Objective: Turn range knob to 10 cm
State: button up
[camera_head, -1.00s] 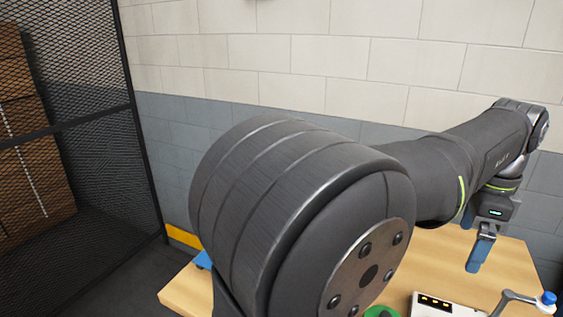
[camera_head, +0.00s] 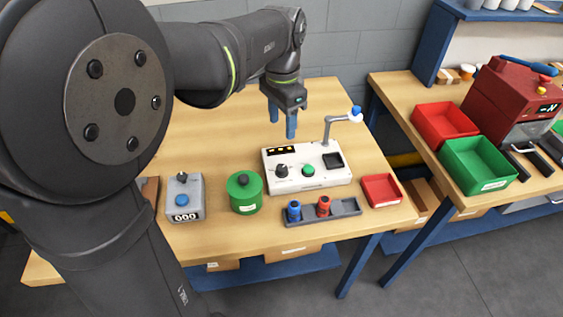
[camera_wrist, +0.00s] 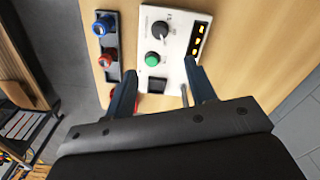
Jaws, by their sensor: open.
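The white control box (camera_head: 325,175) stands on the wooden table in the head view. A black knob (camera_head: 281,170) with a pointer sits at the left of its top face, next to a green knob or button (camera_head: 308,170). The black knob also shows in the wrist view (camera_wrist: 160,31), with the green one (camera_wrist: 152,59) below it. The knob's scale marks are too small to read. My gripper (camera_head: 283,134) points down behind the box, apart from it. Its two blue fingers are spread and empty; the gap also shows in the wrist view (camera_wrist: 162,85).
A curved arm with a blue tip (camera_head: 355,112) rises at the box's back right. In front are a grey tray (camera_head: 344,209) with blue and red pieces and a red tray (camera_head: 381,190). A green canister (camera_head: 244,194) and grey counter (camera_head: 184,197) stand left. The table's back left is clear.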

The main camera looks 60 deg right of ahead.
aim_at(282, 167)
notch_tip(282, 167, down, 14)
jog(key=shift+f, duration=0.25)
jog(key=c, duration=1)
